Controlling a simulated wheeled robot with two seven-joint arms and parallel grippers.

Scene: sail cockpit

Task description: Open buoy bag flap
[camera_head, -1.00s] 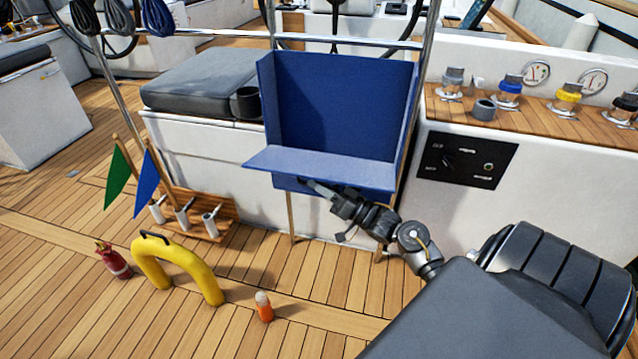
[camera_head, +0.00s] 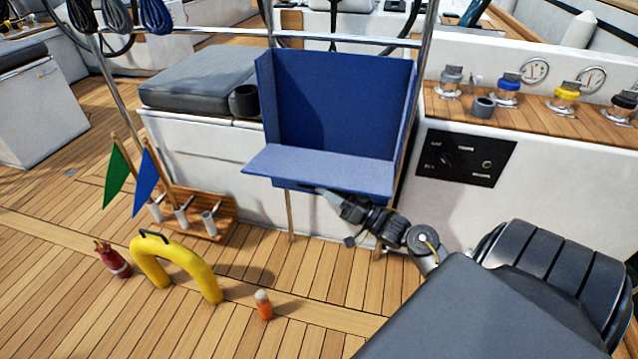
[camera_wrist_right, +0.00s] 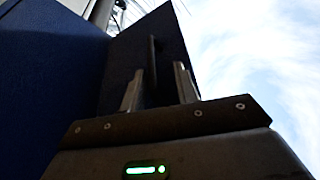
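The blue buoy bag (camera_head: 333,105) stands upright on thin legs against the white seat, with its front open. Its lighter blue flap (camera_head: 320,167) sticks out toward me, near level, from the bag's lower front. My right gripper (camera_head: 322,192) is at the flap's front edge, partly hidden against it. In the right wrist view, the gripper's two fingers (camera_wrist_right: 158,88) are apart. A dark bar (camera_wrist_right: 152,62) on a dark blue panel shows between them, with gaps beside it. I cannot tell whether a finger touches it. My left gripper is out of view.
A switch panel (camera_head: 464,157) and a wooden shelf with winches (camera_head: 566,98) are at the right. A flag rack (camera_head: 190,210), a yellow horseshoe buoy (camera_head: 178,265), a red extinguisher-like object (camera_head: 112,260) and an orange bottle (camera_head: 263,304) stand on the deck.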

